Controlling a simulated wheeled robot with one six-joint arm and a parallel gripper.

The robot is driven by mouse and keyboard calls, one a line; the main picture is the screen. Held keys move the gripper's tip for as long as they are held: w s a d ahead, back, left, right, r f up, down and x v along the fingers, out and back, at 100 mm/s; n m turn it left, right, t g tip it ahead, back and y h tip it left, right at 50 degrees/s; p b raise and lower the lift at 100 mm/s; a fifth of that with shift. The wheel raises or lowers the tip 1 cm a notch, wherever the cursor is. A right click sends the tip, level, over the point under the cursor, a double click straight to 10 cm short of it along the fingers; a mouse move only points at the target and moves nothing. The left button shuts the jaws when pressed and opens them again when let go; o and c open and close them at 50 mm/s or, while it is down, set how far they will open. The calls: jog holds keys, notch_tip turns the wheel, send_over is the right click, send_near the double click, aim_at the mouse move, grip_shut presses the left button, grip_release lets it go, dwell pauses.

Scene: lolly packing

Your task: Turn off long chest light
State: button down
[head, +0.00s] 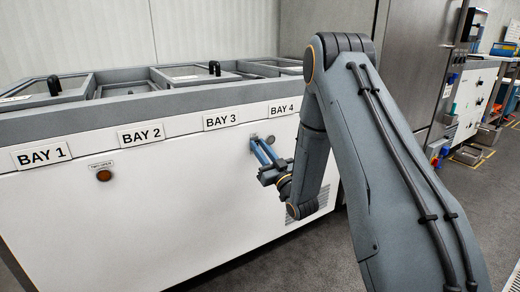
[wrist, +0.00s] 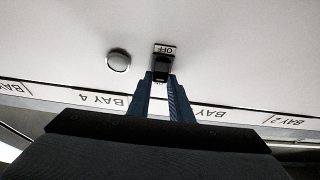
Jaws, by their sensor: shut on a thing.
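The long chest (head: 150,215) has a white front labelled BAY 1 to BAY 4. My gripper (head: 256,141) reaches its front below the BAY 4 label. In the wrist view my gripper's blue fingers (wrist: 163,82) are shut on a small dark switch (wrist: 161,66), whose plate reads OFF and appears upside down. The fingertips hide part of the switch, so its exact position is unclear. A round pale-grey lamp (wrist: 118,60) sits beside it, with no clear glow; it also shows in the head view (head: 271,139).
An amber round indicator (head: 104,175) is on the chest front below BAY 1 and BAY 2. Lids with black handles (head: 214,68) are on top. A tall steel cabinet (head: 415,70) stands behind my arm. Grey floor is open at right.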

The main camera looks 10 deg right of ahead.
jog(key=c, duration=1.6)
grip_release()
jog(key=p+v, duration=0.1)
jog(key=v, duration=0.6)
jog(key=shift+s+d+f+p, duration=0.1)
jog(key=shift+s+d+p, duration=0.05)
jog(key=shift+s+p, duration=0.2)
